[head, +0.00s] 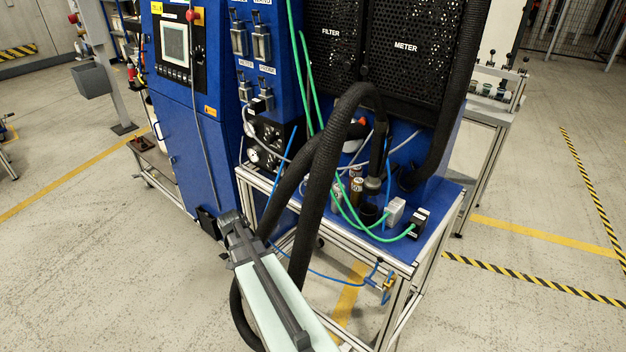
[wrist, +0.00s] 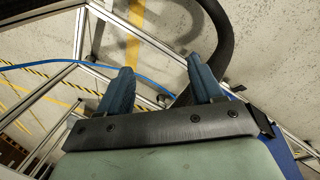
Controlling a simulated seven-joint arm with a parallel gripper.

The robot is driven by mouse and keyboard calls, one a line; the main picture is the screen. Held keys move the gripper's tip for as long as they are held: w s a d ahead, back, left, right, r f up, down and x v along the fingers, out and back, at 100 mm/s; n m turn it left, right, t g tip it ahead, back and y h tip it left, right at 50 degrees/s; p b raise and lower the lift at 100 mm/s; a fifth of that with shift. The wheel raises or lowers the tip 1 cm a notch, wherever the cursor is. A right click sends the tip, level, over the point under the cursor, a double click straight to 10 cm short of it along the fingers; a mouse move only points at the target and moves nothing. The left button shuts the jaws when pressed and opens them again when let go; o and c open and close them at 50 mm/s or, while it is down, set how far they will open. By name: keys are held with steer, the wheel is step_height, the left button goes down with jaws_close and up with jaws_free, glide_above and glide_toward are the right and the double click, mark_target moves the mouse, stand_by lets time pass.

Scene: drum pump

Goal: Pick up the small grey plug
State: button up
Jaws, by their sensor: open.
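A small light grey plug (head: 394,211) sits on the blue tabletop of the bench near its front right, with a green cable at it. A black plug-like block (head: 418,222) is just to its right, also with a green cable. My gripper (head: 230,218) is left of the bench in the head view, well apart from the grey plug. In the wrist view my gripper (wrist: 161,78) has two blue fingers spread wide with nothing between them. I cannot make out the grey plug in the wrist view.
Thick black hoses (head: 318,180) arch between my gripper and the plug. A dark cup (head: 369,213) and small bottles (head: 356,190) stand left of the plug. A blue hose with a brass fitting (head: 387,288) hangs below the bench edge.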

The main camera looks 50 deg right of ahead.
steer(key=w+d+r+m+t+h, duration=0.1)
steer(key=w+d+r+m+h, duration=0.2)
steer(key=d+r, duration=1.25)
steer(key=m, duration=0.5)
glide_toward(310, 176)
steer(key=shift+t, duration=0.4)
steer(key=x, duration=0.4)
steer(key=shift+s+a+f, duration=0.25)
steer(key=shift+s+f, duration=0.05)
steer(key=shift+f, duration=0.1)
steer(key=shift+d+x, duration=0.15)
steer(key=shift+x, duration=1.15)
steer(key=shift+d+x, duration=0.2)
steer(key=shift+x, duration=1.15)
steer(key=shift+s+r, duration=0.1)
steer(key=shift+r, duration=0.05)
steer(key=shift+c, duration=0.3)
steer(key=c, duration=1.1)
steer(key=shift+r, duration=0.15)
